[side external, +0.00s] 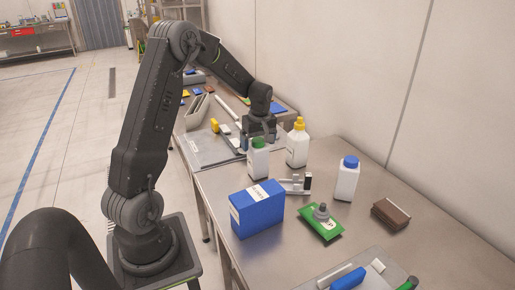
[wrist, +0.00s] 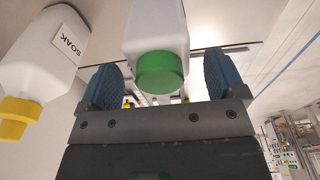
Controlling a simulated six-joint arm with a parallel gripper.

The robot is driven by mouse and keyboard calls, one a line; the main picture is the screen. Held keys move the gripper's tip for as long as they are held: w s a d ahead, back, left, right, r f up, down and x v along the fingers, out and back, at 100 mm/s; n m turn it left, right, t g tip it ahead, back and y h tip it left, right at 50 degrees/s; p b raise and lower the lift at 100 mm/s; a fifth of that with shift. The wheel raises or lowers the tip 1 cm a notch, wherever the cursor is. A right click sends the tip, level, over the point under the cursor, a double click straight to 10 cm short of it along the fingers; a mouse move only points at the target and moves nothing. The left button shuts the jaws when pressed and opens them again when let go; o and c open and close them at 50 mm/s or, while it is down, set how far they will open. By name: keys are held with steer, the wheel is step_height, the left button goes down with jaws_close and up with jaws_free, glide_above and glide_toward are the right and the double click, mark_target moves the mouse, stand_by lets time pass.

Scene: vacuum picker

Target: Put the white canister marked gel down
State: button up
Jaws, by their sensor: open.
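A white canister with a green cap (side external: 258,160) stands upright on the steel table; its marking is not readable. In the wrist view the green-capped canister (wrist: 157,28) shows between the two blue finger pads, with a gap on the right side. My gripper (side external: 262,136) is open, close behind the canister's cap in the side view; in the wrist view its fingers (wrist: 160,80) are spread. Whether a pad touches the canister I cannot tell. I cannot read the word gel on any canister.
A yellow-capped white bottle (side external: 297,147) stands close by; its label reads SOAK in the wrist view (wrist: 42,55). A blue-capped bottle (side external: 347,180), a blue box (side external: 257,210), a green packet (side external: 321,226) and a brown block (side external: 390,214) stand around. Bare table lies right of the yellow-capped bottle.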

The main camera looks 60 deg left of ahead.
steer(key=r, duration=0.5)
steer(key=d+r, duration=0.1)
steer(key=r, duration=0.2)
steer(key=shift+r, duration=0.35)
steer(key=s+d+r+m+t, duration=0.25)
steer(key=d+r+m, duration=0.2)
steer(key=d, duration=0.45)
steer(key=s+d+r+m+t, duration=0.1)
steer(key=s+d+r+m, duration=0.35)
steer(key=d, duration=0.45)
steer(key=s+d+f+m+t+h, duration=0.1)
steer(key=s+d+m+t, duration=0.1)
steer(key=s+d+m, duration=0.7)
steer(key=shift+s+d+f, duration=0.35)
steer(key=shift+s+d, duration=0.05)
steer(key=shift+s, duration=0.7)
